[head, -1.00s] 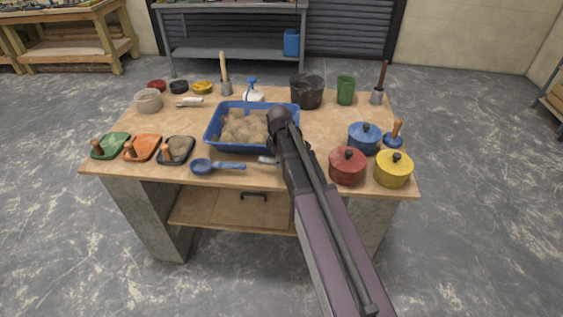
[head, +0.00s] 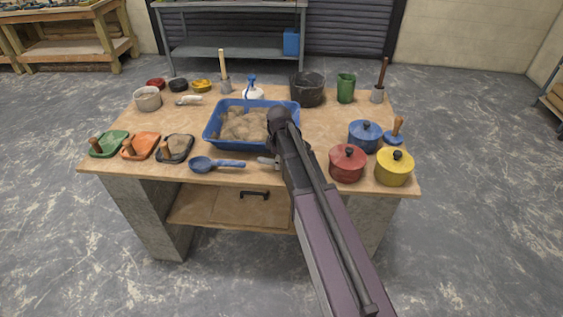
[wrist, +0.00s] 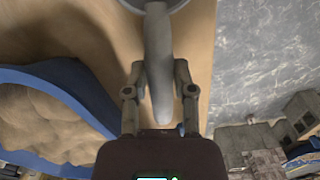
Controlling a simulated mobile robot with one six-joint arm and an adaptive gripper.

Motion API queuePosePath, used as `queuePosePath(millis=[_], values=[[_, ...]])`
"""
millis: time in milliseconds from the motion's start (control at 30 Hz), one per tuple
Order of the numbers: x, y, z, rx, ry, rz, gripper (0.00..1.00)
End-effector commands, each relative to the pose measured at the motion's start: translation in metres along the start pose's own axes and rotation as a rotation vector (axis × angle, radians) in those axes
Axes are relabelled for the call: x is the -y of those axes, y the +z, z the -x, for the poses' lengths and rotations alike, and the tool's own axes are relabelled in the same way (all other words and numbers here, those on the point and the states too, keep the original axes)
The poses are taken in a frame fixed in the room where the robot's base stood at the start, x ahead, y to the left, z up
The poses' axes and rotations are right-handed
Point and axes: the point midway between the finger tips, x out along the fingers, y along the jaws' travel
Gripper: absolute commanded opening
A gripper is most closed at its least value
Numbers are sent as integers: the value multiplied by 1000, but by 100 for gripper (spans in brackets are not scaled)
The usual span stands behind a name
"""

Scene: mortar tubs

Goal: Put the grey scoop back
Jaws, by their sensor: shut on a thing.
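The grey scoop (wrist: 157,45) is in my gripper. In the wrist view its handle lies between the two fingers, and part of its round bowl shows at the top edge. In the head view only a small grey end of it (head: 266,160) shows left of my arm; the rest is hidden behind the arm. My gripper (wrist: 160,72) is shut on the handle, over the front strip of the table. I cannot tell whether the scoop touches the tabletop.
A blue tub (head: 210,139) of sand stands just behind. A blue scoop (head: 203,164) lies to the left, near floats (head: 140,147). Red (head: 347,164), yellow (head: 394,167) and blue pots (head: 364,136) stand close on the right. A black bucket (head: 307,90) is behind.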

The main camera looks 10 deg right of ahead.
Motion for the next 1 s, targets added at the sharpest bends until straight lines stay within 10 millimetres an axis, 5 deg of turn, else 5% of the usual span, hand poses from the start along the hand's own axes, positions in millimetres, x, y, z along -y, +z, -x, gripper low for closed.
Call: queuePosePath(millis=[500,533,633,1000], values=[[0,0,-8,0,0,0,0],[0,0,-7,0,0,0,39],[0,0,-7,0,0,0,69],[0,0,-7,0,0,1,74]])
